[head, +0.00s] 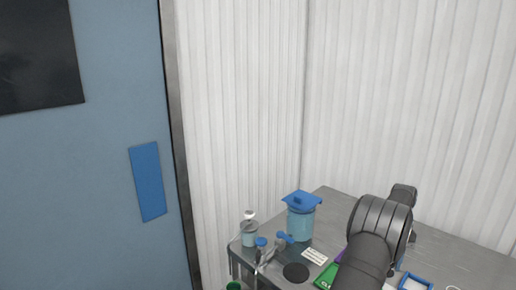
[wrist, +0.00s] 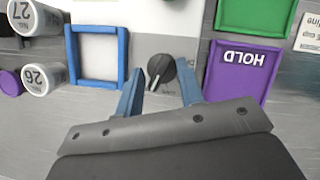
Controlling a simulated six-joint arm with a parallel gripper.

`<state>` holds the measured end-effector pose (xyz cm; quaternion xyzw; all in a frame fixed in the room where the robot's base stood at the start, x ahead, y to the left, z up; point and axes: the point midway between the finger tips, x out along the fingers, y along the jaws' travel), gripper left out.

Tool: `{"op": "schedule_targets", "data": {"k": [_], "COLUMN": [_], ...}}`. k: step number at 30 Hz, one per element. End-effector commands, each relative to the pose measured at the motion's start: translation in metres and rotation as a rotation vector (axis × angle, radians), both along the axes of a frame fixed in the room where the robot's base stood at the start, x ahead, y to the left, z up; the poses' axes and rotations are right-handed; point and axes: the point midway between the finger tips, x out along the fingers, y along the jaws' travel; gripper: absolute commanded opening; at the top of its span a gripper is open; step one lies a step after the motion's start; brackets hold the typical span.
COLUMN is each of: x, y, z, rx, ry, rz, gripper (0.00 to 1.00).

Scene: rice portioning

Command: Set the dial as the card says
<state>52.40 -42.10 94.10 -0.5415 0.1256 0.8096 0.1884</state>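A white card also lies on the table in the head view (head: 314,256), too small to read. My arm hides the dial there.
In the wrist view, a blue-framed tray (wrist: 124,60) is left of the dial, with numbered containers (wrist: 40,78) beyond it. A purple HOLD tray (wrist: 213,72) and a green tray (wrist: 290,20) are right. A blue-lidded container (head: 301,222) stands on the metal table (head: 335,203).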

Motion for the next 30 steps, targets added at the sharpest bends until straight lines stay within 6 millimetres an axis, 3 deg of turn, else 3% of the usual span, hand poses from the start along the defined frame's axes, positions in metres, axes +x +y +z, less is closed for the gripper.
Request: {"op": "schedule_targets", "data": {"k": [23,30], "x": [0.0,-0.001], "y": [0.0,0.004], "z": [0.001,0.024], "rx": [-0.003,-0.092], "ry": [-0.001,-0.049], "rz": [0.064,-0.001], "gripper": [0.34,0.34]}}
